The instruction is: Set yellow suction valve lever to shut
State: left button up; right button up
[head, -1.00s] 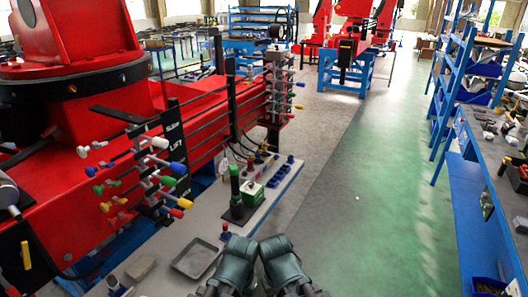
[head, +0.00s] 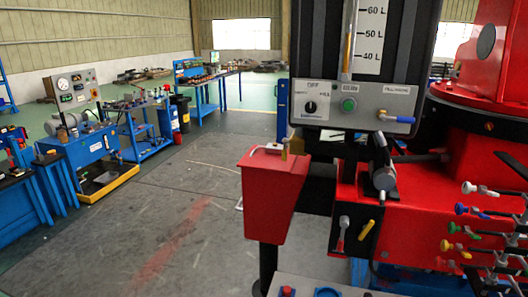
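A yellow lever (head: 366,229) sits on the dark plate on the front of the red crane body, right of centre in the head view. It is tilted, its upper end leaning right. I take it for the suction valve lever, but no label on it can be read.
Above stands a dark tank with a litre scale (head: 370,38) and a grey control box (head: 322,103). A red box (head: 271,190) juts out left of the levers. Coloured knobs (head: 467,187) line the right. Open floor (head: 170,215) lies left.

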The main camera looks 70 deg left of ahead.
aim_at(285, 140)
jog(key=k+j+u, duration=0.1)
jog(key=j+u, duration=0.15)
jog(key=u, duration=0.2)
jog(key=j+u, duration=0.3)
jog(key=u, duration=0.15)
jog(key=j+u, duration=0.2)
jog(key=j, duration=0.75)
jog(key=i+j+u, duration=0.15)
jog(key=j, duration=0.8)
jog(key=u, duration=0.15)
jog(key=i, duration=0.3)
